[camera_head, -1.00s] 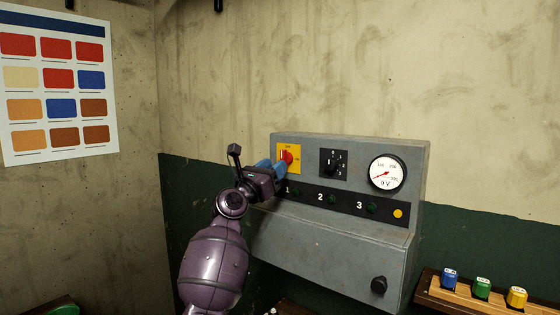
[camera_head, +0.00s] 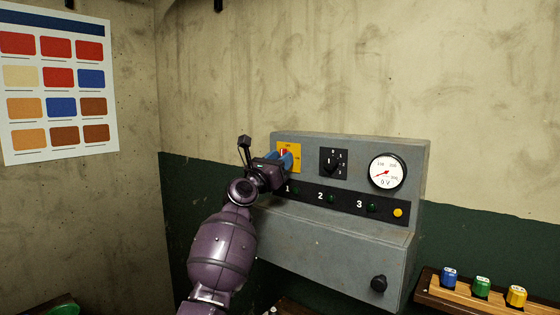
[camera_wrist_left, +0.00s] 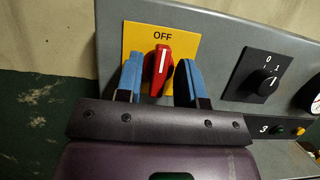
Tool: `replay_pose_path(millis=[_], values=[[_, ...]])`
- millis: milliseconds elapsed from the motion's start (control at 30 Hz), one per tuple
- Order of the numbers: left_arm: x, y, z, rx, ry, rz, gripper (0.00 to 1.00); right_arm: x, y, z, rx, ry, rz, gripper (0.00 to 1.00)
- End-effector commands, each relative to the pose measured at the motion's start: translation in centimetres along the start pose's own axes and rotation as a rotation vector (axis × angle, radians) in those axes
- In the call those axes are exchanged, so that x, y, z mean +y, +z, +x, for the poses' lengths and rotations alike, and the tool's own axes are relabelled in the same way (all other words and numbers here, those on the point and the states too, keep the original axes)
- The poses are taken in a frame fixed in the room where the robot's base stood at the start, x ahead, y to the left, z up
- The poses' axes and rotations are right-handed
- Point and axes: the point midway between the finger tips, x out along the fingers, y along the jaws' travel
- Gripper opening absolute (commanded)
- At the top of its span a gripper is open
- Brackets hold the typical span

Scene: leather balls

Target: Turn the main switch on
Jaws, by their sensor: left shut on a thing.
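The main switch is a red knob (camera_wrist_left: 158,65) on a yellow plate (camera_wrist_left: 192,42) marked OFF, at the upper left of the grey control panel (camera_head: 330,235). In the left wrist view the knob's white line points up, roughly at OFF. My left gripper (camera_head: 284,161) is at the switch, with one blue finger on each side of the knob. It is shut on the knob, which is partly hidden behind the fingers in the head view. My right gripper is not in view.
To the right on the panel are a black rotary selector (camera_head: 333,162), a dial gauge (camera_head: 387,172) reading about 0 V, and a numbered strip (camera_head: 345,203). A wooden rack (camera_head: 460,294) with coloured blocks stands at the lower right. A colour chart (camera_head: 57,85) hangs on the left wall.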

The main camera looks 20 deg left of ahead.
Motion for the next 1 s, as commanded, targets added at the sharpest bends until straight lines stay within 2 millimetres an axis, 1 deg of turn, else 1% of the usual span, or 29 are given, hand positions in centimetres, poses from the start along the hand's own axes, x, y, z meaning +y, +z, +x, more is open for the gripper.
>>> replay_pose_path(millis=[167,367,567,1000], values=[[0.1,-0.1,0.0,0.001,-0.012,0.029,0.12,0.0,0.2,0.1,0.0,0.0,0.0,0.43],[0.1,-0.1,-0.1,0.0,-0.05,0.122,0.12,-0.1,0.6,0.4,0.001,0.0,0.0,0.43],[0.1,-0.2,-0.1,0.001,-0.113,0.275,0.11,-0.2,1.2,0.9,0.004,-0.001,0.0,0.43],[0.2,-0.2,-0.1,0.002,-0.275,0.662,0.11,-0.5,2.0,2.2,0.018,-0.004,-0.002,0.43]])
